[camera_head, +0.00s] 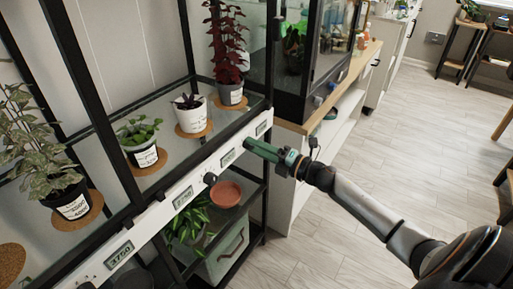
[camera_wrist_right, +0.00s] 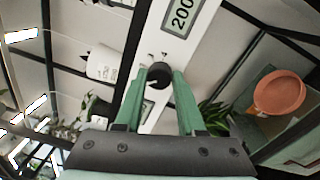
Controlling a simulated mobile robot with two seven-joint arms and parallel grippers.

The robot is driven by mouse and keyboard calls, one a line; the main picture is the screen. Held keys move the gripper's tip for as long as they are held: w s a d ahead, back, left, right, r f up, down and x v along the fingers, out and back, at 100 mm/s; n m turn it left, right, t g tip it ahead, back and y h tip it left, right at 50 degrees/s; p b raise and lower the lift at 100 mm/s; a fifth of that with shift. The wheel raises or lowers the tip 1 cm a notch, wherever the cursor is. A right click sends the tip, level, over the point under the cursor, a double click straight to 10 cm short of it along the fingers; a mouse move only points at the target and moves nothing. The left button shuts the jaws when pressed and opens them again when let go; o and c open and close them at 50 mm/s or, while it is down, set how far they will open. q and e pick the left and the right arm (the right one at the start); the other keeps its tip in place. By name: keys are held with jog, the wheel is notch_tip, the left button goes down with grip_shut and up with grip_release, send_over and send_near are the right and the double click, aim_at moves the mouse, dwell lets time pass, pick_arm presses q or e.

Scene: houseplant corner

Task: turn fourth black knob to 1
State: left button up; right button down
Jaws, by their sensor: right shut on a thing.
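A white panel strip (camera_head: 155,218) with several displays runs along the shelf front. A black knob (camera_head: 210,178) shows on it in the head view, left of my right gripper (camera_head: 248,146). In the right wrist view another black knob (camera_wrist_right: 158,74) sits between the green fingertips of my right gripper (camera_wrist_right: 163,77), which is shut on it. That held knob is hidden behind the fingers in the head view. A display (camera_wrist_right: 183,13) reading about 200, cut off by the frame edge, is above it. I cannot read where the held knob points. My left gripper is out of view.
Potted plants stand on the shelf behind the strip, including a white pot (camera_head: 192,118) and a red-leaved plant (camera_head: 228,50). Below are a terracotta saucer (camera_head: 226,194) and a grey-green crate (camera_head: 226,254). Floor (camera_head: 345,190) is open at right.

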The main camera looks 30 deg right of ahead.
jog(key=c, duration=0.7)
grip_release()
jog(key=shift+o, duration=0.9)
jog(key=shift+s, duration=0.1)
jog(key=v, duration=1.2)
jog(key=shift+s, duration=0.15)
jog(key=shift+f, duration=0.15)
